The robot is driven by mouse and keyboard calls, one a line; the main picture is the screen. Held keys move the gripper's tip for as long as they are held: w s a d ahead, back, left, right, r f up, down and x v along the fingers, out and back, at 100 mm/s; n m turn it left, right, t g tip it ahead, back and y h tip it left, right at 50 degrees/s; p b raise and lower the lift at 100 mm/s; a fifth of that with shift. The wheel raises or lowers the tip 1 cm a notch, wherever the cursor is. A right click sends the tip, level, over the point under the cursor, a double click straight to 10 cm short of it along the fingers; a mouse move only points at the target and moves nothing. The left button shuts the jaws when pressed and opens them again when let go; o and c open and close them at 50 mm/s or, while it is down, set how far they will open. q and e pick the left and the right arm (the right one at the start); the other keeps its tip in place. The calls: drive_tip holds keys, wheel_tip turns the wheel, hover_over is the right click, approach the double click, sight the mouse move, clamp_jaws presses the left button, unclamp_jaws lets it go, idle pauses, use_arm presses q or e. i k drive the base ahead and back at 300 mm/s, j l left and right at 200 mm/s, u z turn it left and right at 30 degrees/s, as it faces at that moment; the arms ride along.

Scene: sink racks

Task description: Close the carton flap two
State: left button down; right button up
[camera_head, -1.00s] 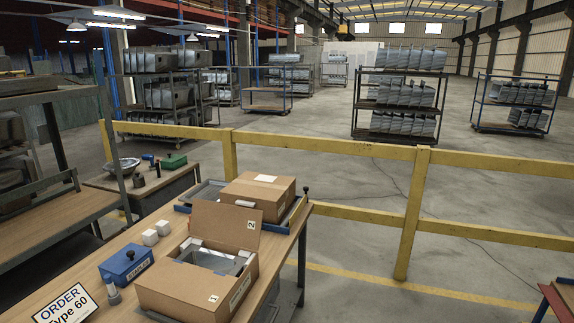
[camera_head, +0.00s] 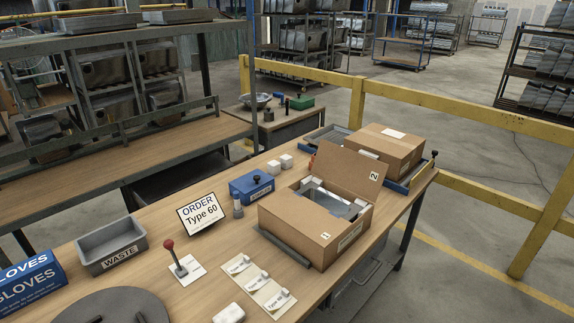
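The open carton (camera_head: 297,226) stands on the wooden bench, right of the middle. Its far flap (camera_head: 347,172), marked 2, stands up and leans back. The near side, marked 1, shows no raised flap. A shiny metal sink (camera_head: 335,202) with white corner pieces lies inside the carton. Neither of my grippers is in view.
A closed carton (camera_head: 383,150) sits in a blue tray behind the open one. A blue box (camera_head: 252,186), an order sign (camera_head: 201,213), a grey waste bin (camera_head: 111,245) and a red-knobbed lever (camera_head: 176,257) stand to the left. A yellow railing (camera_head: 440,107) runs behind.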

sight(364, 175)
drive_tip(key=i+l+u, duration=0.15)
drive_tip(key=l+u, duration=0.25)
drive_tip(key=i+l+u, duration=0.15)
drive_tip(key=l+u, duration=0.15)
drive_tip(key=u, duration=0.15)
drive_tip(key=l+u, duration=0.8)
